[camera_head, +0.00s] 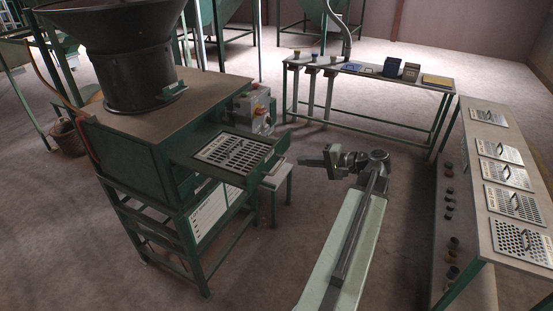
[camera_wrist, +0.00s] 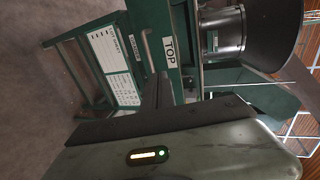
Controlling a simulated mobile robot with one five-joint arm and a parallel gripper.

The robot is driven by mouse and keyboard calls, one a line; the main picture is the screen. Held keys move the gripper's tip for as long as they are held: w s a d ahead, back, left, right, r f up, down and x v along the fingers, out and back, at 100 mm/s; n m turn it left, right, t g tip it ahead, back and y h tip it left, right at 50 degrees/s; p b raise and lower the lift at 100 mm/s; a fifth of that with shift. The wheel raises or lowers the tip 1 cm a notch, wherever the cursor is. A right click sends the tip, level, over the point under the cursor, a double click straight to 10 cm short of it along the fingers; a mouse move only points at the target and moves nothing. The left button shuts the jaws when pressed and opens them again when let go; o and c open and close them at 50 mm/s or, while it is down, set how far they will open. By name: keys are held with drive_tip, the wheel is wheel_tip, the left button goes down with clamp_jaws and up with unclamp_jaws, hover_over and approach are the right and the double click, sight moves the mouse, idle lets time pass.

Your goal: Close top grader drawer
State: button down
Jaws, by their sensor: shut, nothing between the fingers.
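The top grader drawer (camera_head: 262,158) is green and is pulled out of the grader (camera_head: 128,158) on its right side. A perforated metal plate (camera_head: 228,149) lies in it. My gripper (camera_head: 304,161) is shut and empty, a short way right of the drawer front in the head view. In the wrist view its fingers (camera_wrist: 157,90) point toward the drawer front. Whether they touch it I cannot tell.
A dark hopper (camera_head: 125,60) stands on the grader. A control box (camera_head: 258,108) sits behind the drawer, and a small stand (camera_head: 276,182) is below it. A table with containers (camera_head: 370,72) is at the back. A bench with perforated plates (camera_head: 480,135) is at the right.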

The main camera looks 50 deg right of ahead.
sight(271, 160)
drive_tip(key=b+x, duration=0.3)
drive_tip(key=x, duration=0.7)
drive_tip(key=shift+w+d, duration=0.1)
